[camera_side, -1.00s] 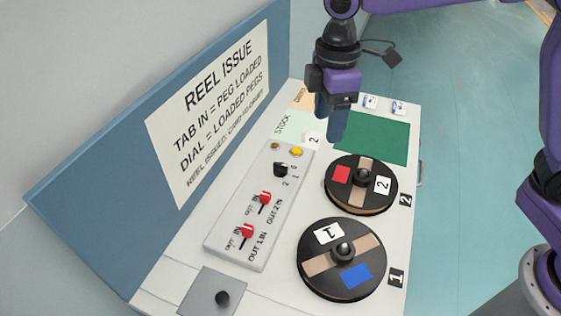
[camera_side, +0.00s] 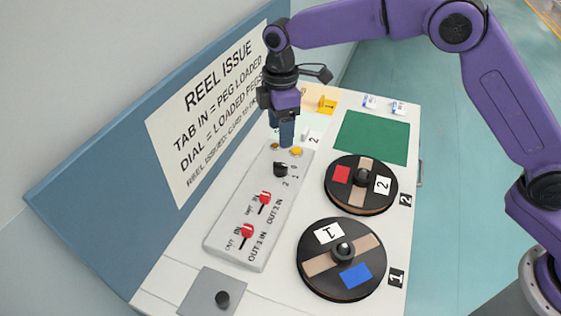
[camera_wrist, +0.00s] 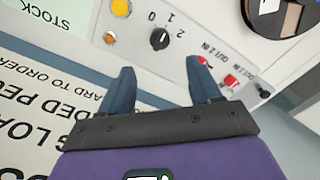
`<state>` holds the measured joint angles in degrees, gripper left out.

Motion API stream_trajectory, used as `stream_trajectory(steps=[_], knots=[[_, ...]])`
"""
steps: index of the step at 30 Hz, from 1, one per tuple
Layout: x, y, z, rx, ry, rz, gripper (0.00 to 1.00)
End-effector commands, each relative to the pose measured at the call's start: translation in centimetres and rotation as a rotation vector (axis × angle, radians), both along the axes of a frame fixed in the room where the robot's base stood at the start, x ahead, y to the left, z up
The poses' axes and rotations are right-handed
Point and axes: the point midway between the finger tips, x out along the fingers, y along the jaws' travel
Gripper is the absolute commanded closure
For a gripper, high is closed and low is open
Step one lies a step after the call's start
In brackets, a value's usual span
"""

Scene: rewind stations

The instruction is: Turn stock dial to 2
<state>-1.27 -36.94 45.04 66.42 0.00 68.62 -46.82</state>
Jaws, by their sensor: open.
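The stock dial is a small black knob (camera_side: 280,170) on the grey control panel (camera_side: 226,240), beside the marks 0, 1 and 2. In the wrist view the black knob (camera_wrist: 159,39) shows beyond my fingertips, with 0, 1 and 2 printed around it. The mark it points at is too small to tell for sure. My gripper (camera_side: 281,139) is above the far end of the panel, past the dial. In the wrist view my gripper (camera_wrist: 160,72) has its two fingers wide apart with nothing between them.
Two red tabs (camera_side: 265,197) (camera_side: 247,231) sit on the panel, nearer the side camera than the dial. Two black reels (camera_side: 361,184) (camera_side: 342,259) lie to the right. A blue wall with a sign (camera_side: 207,115) stands close on the left. A green mat (camera_side: 373,137) is clear.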

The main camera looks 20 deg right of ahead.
Motion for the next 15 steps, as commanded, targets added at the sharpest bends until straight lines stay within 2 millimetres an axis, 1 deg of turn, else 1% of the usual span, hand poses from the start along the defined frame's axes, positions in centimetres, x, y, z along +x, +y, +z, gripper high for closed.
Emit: stream_trajectory(steps=[1, 9, 15], knots=[[0.0, 0.0, -1.0, -0.002, 0.002, 0.000, 0.37], [0.0, 0.0, -6.1, -0.002, 0.002, 0.000, 0.37], [-0.1, 0.0, -9.2, -0.001, 0.001, 0.000, 0.37]])
